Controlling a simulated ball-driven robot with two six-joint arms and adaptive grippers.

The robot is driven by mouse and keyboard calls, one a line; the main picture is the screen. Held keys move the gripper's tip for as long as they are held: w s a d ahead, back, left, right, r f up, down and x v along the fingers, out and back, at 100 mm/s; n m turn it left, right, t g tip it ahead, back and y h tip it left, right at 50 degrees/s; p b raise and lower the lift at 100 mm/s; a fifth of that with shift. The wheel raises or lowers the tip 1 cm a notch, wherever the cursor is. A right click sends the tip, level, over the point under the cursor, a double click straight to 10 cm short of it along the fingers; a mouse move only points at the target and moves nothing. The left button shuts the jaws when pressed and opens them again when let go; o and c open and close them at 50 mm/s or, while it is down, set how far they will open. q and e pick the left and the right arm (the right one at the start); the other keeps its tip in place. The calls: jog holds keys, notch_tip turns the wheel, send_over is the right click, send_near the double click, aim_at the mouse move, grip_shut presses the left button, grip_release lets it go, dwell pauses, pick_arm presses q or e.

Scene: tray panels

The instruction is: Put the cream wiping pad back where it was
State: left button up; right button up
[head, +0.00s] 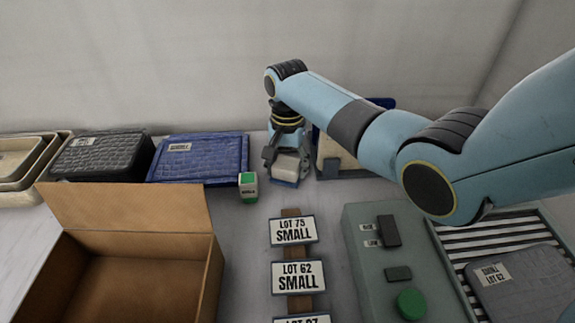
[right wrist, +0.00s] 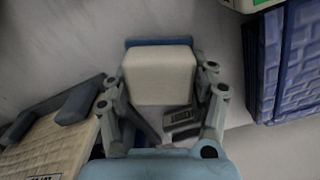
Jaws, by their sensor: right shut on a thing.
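The cream wiping pad (head: 286,167) is a small cream block with a blue edge. It is in my right gripper (head: 285,160), near the back of the table in the head view. In the right wrist view the pad (right wrist: 160,75) sits between the two fingers of the gripper (right wrist: 162,100), with its blue part (right wrist: 160,42) at the far side. The gripper is shut on it. I cannot tell whether the pad touches the table. My left gripper is not in view.
A green-and-white block (head: 248,188) stands left of the pad. A blue panel (head: 205,160) and a black panel (head: 100,157) lie behind an open cardboard box (head: 130,215). Label plates (head: 294,231) stand in front. A grey control box (head: 372,290) is at right, beside a striped tray (head: 440,240).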

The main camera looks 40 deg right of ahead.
aim_at(287, 162)
jog(key=shift+f, duration=0.1)
jog(key=o, duration=1.2)
jog(key=shift+o, duration=0.2)
notch_tip(287, 162, up, 12)
jog(key=p, duration=0.1)
